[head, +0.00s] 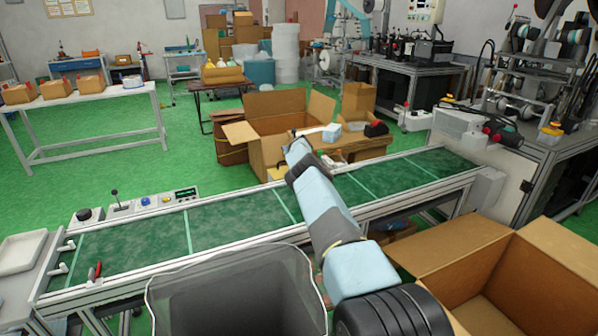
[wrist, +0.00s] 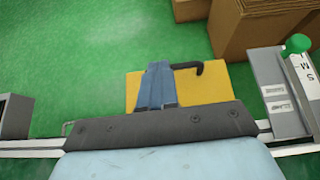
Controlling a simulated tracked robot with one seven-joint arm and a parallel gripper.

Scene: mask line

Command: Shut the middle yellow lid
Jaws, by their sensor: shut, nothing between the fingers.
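A flat yellow lid (wrist: 215,90) shows in the wrist view, just beyond my gripper's body. My gripper (wrist: 157,68) is shut and empty, its blue fingers in front of the lid and covering part of it. A dark curved piece (wrist: 190,68) lies across the lid beside the fingers. I cannot tell whether the fingers touch the lid or how far it is open. In the head view my arm reaches over the conveyor, and the lid and fingertips cannot be made out clearly. Other lids are not visible.
The green conveyor (head: 240,220) runs across the front. An open cardboard box (head: 272,125) stands behind it; another (head: 540,265) is at front right. A grey bin (head: 240,285) stands in front. In the wrist view, a green-knobbed device (wrist: 290,90) stands close on the right.

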